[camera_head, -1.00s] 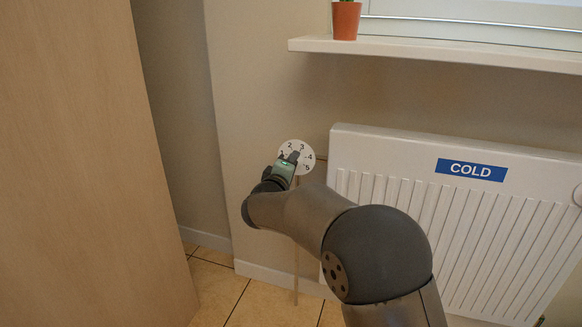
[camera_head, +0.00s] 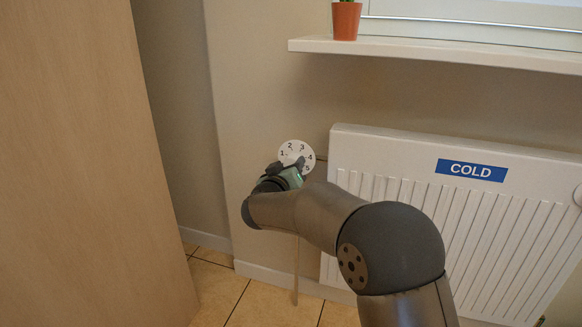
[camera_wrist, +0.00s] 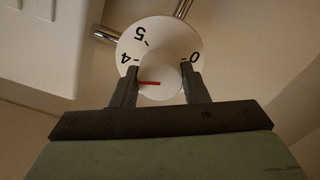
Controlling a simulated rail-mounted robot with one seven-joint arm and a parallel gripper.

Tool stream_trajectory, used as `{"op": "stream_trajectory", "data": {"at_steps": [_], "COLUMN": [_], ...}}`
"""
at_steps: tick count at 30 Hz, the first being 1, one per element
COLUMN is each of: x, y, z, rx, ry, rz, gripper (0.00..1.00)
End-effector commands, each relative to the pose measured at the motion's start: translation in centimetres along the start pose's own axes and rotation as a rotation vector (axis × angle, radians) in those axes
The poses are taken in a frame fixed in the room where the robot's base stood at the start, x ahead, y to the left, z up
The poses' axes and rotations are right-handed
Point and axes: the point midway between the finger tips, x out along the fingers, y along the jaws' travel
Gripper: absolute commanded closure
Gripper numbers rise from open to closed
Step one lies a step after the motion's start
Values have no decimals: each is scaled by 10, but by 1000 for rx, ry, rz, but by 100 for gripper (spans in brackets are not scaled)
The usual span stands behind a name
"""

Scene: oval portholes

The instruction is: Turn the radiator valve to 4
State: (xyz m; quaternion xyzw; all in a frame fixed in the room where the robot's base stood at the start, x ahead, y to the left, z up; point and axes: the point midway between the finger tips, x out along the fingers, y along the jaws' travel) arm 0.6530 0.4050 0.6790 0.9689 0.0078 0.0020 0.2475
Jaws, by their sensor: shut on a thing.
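The radiator valve is a white round dial (camera_head: 292,147) with black numbers, on the wall left of the radiator. In the wrist view the dial (camera_wrist: 165,28) shows 5, 4 and 0. Its pale central knob (camera_wrist: 162,68) carries a red pointer line (camera_wrist: 149,83) that points left, a little below the 4 mark, towards the left finger. My gripper (camera_wrist: 159,75) is shut on the knob, one finger on each side. It also shows in the head view (camera_head: 287,167), over the lower part of the dial. The fingers hide part of the dial's scale.
The white radiator (camera_head: 440,215) with a blue COLD label (camera_head: 471,170) stands close right of the dial. A windowsill (camera_head: 430,51) with a potted plant (camera_head: 346,20) is above. A wooden panel (camera_head: 80,170) stands at left. A thin pipe (camera_head: 296,270) runs below.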

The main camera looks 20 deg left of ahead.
Motion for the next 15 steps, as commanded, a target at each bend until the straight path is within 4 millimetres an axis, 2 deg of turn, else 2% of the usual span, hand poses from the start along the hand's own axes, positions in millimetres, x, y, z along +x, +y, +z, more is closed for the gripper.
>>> {"op": "stream_trajectory", "data": {"at_steps": [15], "x": [0], "y": [-1], "z": [1], "rx": [65], "ry": [-2], "rz": [-1], "gripper": [82]}}
